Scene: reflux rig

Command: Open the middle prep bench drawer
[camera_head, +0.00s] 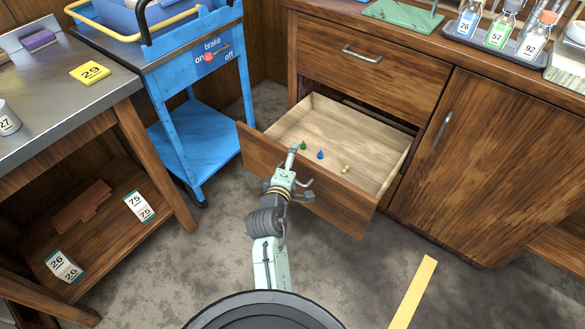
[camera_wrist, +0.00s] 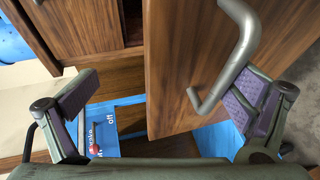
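The prep bench drawer (camera_head: 340,136) below the closed top drawer is pulled well out, showing its pale interior. Small green (camera_head: 303,146), blue (camera_head: 320,154) and yellow (camera_head: 345,169) items lie inside. My gripper (camera_head: 297,168) is at the drawer's front panel (camera_head: 345,198). In the wrist view my gripper (camera_wrist: 163,98) is open, its two fingers wide apart. The wooden front (camera_wrist: 185,65) and its grey bar handle (camera_wrist: 240,50) show between them, the handle close to the right finger. I cannot tell whether they touch. My gripper hides the handle in the head view.
The top drawer (camera_head: 372,70) is shut, and a cupboard door (camera_head: 470,160) is at right. A blue cart (camera_head: 195,140) stands close to the drawer's left. A metal-topped table (camera_head: 50,95) is farther left. Bare floor (camera_head: 345,270) lies before the drawer.

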